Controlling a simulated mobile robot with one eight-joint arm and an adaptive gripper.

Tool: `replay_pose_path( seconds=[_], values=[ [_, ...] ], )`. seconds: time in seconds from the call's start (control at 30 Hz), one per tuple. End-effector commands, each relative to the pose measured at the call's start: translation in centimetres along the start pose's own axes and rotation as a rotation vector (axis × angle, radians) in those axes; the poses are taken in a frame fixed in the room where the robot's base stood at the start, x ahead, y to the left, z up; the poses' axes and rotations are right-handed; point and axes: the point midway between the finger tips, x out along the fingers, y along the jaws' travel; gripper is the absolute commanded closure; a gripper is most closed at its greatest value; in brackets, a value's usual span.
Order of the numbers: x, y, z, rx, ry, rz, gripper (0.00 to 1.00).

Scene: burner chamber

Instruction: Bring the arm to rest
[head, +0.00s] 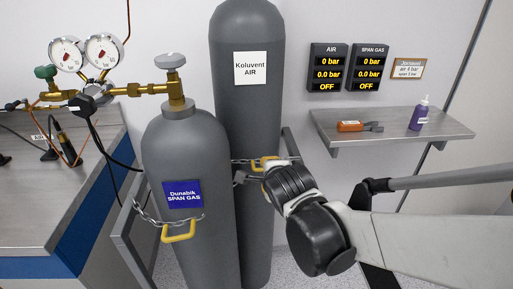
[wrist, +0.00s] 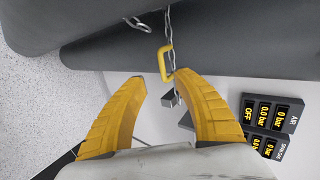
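My gripper (wrist: 161,82) shows in the wrist view with its two yellow fingers apart and nothing between them. Beyond the fingertips are a yellow carabiner (wrist: 165,64) and a chain (wrist: 168,28) by the grey cylinder. In the head view my arm (head: 420,235) reaches in from the right, and its dark wrist (head: 318,238) is beside the Koluvent AIR cylinder (head: 248,115). The carabiner (head: 268,163) at that cylinder is just above my wrist. My fingers are mostly hidden there. I cannot tell whether they touch anything.
The Dunabik SPAN GAS cylinder (head: 190,235) stands in front on the left, with a chain, carabiner and regulator gauges (head: 86,53). A workbench (head: 40,210) is at left. A wall shelf (head: 395,124) holds an orange device (head: 350,126) and a purple bottle (head: 419,116). Two displays (head: 347,68) read OFF.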

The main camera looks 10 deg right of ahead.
Motion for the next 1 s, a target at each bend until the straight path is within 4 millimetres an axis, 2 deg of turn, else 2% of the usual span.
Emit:
replay_pose_path(
  seconds=[0.27, 0.43, 0.57, 0.7, 0.9, 1.0],
  values=[
    [-0.1, 0.0, 0.0, -0.002, 0.000, 0.001, 0.64],
    [-1.6, 0.5, -1.6, -0.134, 0.014, 0.032, 0.64],
    [-4.9, 2.1, -4.5, -0.419, 0.022, 0.104, 0.64],
    [-9.3, 4.9, -7.3, -0.805, -0.018, 0.198, 0.64],
    [-14.2, 9.2, -9.4, -1.274, -0.136, 0.280, 0.64],
    [-15.6, 10.6, -9.7, -1.426, -0.187, 0.293, 0.64]
  ],
)
